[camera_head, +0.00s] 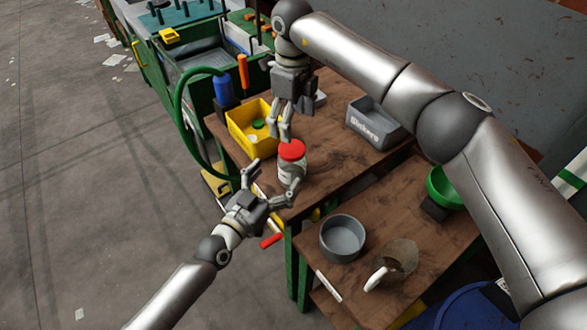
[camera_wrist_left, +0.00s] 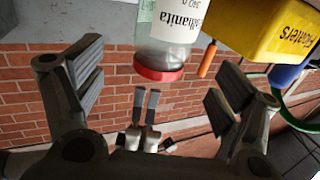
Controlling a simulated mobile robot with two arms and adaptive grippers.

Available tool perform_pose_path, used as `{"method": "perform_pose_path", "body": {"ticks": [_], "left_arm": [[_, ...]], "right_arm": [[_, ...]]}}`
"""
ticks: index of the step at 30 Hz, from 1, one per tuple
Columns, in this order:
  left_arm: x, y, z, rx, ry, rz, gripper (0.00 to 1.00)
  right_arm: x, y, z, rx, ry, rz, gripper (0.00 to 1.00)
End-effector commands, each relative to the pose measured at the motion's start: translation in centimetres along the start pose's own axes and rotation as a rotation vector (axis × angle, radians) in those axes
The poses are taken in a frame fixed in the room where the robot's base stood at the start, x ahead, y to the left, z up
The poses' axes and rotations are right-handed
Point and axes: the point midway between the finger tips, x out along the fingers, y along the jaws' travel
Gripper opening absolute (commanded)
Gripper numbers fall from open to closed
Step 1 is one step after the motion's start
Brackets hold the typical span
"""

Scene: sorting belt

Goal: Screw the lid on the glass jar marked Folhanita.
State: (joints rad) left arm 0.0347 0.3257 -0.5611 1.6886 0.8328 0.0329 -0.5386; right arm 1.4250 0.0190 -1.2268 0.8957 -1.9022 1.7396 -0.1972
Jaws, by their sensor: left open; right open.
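The glass jar (camera_head: 290,170) stands upright near the front-left edge of the wooden table, with a red lid (camera_head: 292,150) on its mouth. In the left wrist view the jar (camera_wrist_left: 168,48) appears upside down, its white label (camera_wrist_left: 180,18) partly readable as "lhanita", with the red lid (camera_wrist_left: 158,74) at its end. I cannot tell how tight the lid is. My left gripper (camera_head: 272,183) is open, fingers spread toward the jar, which is not clamped. My right gripper (camera_head: 281,134) points down just above and left of the lid, its fingers close together but open. It also shows in the left wrist view (camera_wrist_left: 146,105).
A yellow bin (camera_head: 237,124) with a green item inside stands behind the jar. A grey bin (camera_head: 374,130) stands to the right. The lower table holds a grey bowl (camera_head: 343,225), a brown vessel (camera_head: 401,256) and a green bowl (camera_head: 436,188).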

Motion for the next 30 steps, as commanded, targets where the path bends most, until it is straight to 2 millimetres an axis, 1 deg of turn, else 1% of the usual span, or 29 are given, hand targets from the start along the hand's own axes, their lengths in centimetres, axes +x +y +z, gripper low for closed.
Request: {"method": "perform_pose_path", "body": {"ticks": [1,6,9,13,18,28,30], "left_arm": [[1.1,-0.1,-0.1,0.0,0.002,-0.001,0.88],[4.2,0.0,-0.1,0.0,0.002,0.0,0.88],[5.8,0.0,-0.1,0.0,0.002,0.0,0.88],[7.2,0.0,-0.1,0.002,0.002,0.0,0.88],[8.1,0.0,-0.1,0.0,0.001,0.0,0.88],[8.2,0.0,0.0,0.0,0.0,0.0,0.88],[8.2,0.0,0.0,0.0,0.0,0.0,0.79]], "right_arm": [[0.0,0.0,0.0,-0.001,0.0,0.0,0.81],[0.0,0.1,0.0,-0.001,0.0,0.0,0.81],[0.0,0.1,0.0,-0.001,0.0,0.0,0.81],[0.0,0.0,0.0,-0.001,0.0,0.0,0.81],[0.0,0.0,0.0,-0.001,0.0,0.0,0.81],[0.0,0.1,0.0,-0.001,-0.001,0.0,0.81],[0.0,0.1,0.0,-0.001,0.0,0.0,0.81]]}}
